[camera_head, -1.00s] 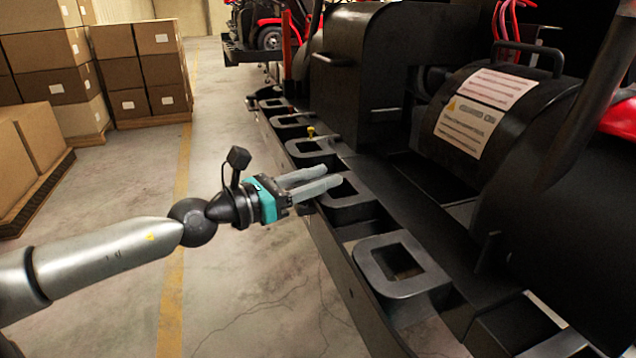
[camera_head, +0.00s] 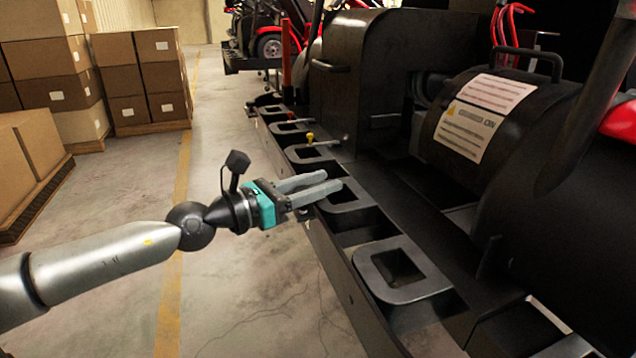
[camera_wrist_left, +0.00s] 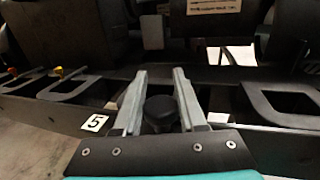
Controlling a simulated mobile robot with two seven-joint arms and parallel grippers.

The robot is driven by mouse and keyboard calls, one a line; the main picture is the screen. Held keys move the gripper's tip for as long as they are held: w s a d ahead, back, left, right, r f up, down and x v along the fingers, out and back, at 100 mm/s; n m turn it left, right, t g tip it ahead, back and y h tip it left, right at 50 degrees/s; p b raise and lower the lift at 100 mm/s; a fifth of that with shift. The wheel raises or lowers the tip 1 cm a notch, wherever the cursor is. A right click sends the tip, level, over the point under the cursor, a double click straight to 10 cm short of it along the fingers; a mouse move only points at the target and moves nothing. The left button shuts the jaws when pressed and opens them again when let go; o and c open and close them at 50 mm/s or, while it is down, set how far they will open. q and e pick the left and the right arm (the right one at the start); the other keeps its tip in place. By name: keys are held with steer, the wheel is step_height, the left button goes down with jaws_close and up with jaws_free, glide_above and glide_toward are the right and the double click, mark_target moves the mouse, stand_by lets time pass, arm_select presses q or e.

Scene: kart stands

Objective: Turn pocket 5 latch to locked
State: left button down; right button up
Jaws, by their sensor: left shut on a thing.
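My left gripper (camera_head: 333,183) reaches over the black rail from the left, at one of the square pocket frames (camera_head: 348,205). In the left wrist view its two grey fingers (camera_wrist_left: 165,80) stand on either side of a dark knob (camera_wrist_left: 161,112), which I take for the pocket 5 latch; the gripper is shut on it. A white label "5" (camera_wrist_left: 95,122) is on the rail just left of the fingers. The knob is hidden in the head view, and I cannot tell the latch's angle. My right gripper is not in view.
An empty pocket frame (camera_head: 402,270) is nearer me. Black machinery (camera_head: 350,75) rises to the right. Stacked boxes (camera_head: 140,75) stand left; the floor between is clear.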

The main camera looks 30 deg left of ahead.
arm_select(q)
steer(key=shift+w+a, duration=0.1)
steer(key=shift+a, duration=0.1)
stand_by(0.4)
steer(key=c, duration=0.6)
jaws_free()
steer(key=shift+w+f, duration=0.1)
steer(key=shift+w, duration=0.05)
steer(key=shift+c, duration=0.2)
steer(key=shift+o, duration=0.9)
steer(key=shift+d, duration=0.1)
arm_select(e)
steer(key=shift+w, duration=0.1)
arm_select(q)
steer(key=shift+s+f, duration=0.1)
steer(key=shift+s, duration=0.15)
steer(key=shift+b+v, duration=0.6)
steer(key=shift+v, duration=0.5)
steer(key=p+v, duration=0.1)
steer(key=v, duration=1.1)
steer(key=shift+s+a, duration=0.2)
steer(key=shift+s, duration=0.1)
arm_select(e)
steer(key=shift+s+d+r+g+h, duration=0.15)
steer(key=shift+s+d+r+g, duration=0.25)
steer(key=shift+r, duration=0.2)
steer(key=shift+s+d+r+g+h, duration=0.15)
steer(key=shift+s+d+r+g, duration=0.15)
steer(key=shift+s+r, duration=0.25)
